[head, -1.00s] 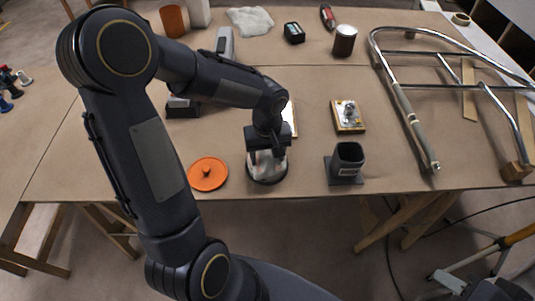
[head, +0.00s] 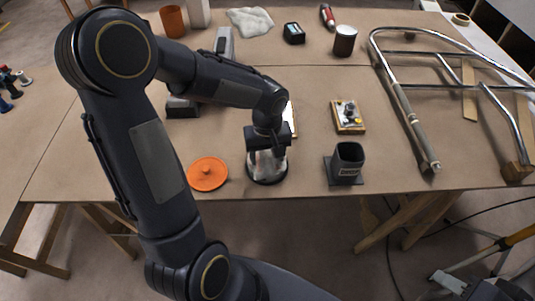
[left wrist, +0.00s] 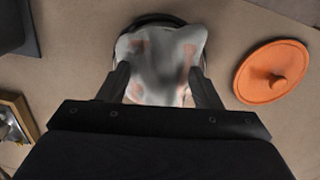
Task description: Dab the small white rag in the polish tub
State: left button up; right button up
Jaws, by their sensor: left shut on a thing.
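The polish tub (head: 267,181) is a round tub with a dark rim near the front edge of the table. My left gripper (head: 266,152) points down over it. In the left wrist view, the gripper (left wrist: 163,85) is shut on the small white rag (left wrist: 160,50), which has faint orange-pink patches. The rag covers most of the tub, and the dark rim (left wrist: 150,18) shows behind it. I cannot tell how deep the rag reaches. The orange lid (head: 208,174) with a knob lies beside the tub, and it also shows in the left wrist view (left wrist: 271,75). My right gripper is out of view.
A grey square holder (head: 346,162) stands right of the tub, with a small board with a knob (head: 348,117) behind it. A bent metal tube frame (head: 408,112) fills the right side.

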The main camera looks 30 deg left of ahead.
aim_at(267, 153)
pick_arm(q)
jog(key=shift+r+p, duration=2.55)
jog(key=shift+r, duration=1)
